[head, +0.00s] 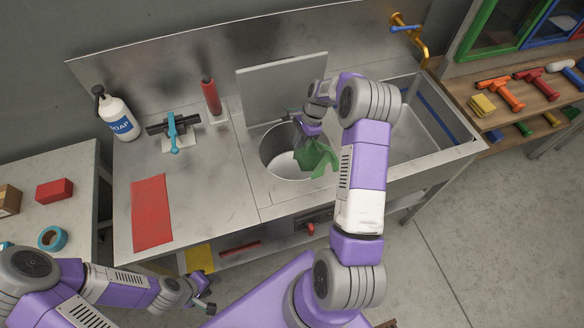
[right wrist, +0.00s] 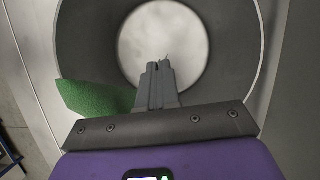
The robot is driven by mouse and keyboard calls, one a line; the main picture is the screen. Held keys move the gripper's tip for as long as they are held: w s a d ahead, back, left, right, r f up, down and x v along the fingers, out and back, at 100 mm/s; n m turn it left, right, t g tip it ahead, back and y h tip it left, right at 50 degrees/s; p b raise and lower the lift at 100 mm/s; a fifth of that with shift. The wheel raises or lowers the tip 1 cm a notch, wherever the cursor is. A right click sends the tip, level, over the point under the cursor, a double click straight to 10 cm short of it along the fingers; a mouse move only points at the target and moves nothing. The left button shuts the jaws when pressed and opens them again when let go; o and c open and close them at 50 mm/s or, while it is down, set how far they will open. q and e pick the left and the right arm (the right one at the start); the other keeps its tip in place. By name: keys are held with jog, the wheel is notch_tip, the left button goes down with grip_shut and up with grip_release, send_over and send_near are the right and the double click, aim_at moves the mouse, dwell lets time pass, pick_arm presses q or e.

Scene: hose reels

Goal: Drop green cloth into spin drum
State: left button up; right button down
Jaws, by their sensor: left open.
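The green cloth (head: 317,158) hangs crumpled at the right side of the spin drum's (head: 275,153) round opening, partly overlapping its rim in the head view. My right gripper (head: 308,130) is over the drum opening. In the right wrist view its fingers (right wrist: 156,80) are close together, with the cloth (right wrist: 95,98) coming out on their left side; the exact pinch is hidden. The drum's pale bottom (right wrist: 165,45) shows beyond the fingertips. My left gripper (head: 205,300) is open and empty, low in front of the counter.
A raised metal lid (head: 282,85) stands behind the drum. A sink (head: 415,115) lies to the right. A soap bottle (head: 117,115), a blue-handled tool (head: 173,135), a red-topped cylinder (head: 211,97) and a red cloth (head: 152,212) occupy the counter's left.

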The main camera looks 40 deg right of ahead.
jog(key=shift+f+b, duration=0.35)
jog(key=shift+f, duration=0.4)
grip_release()
notch_tip(320, 180, up, 6)
jog(key=d+h+p, duration=0.1)
jog(key=h+p, duration=0.1)
jog(key=p, duration=0.3)
jog(key=shift+s+p, duration=0.2)
jog(key=shift+p, duration=0.15)
jog(key=shift+d, duration=0.1)
dwell(0.4)
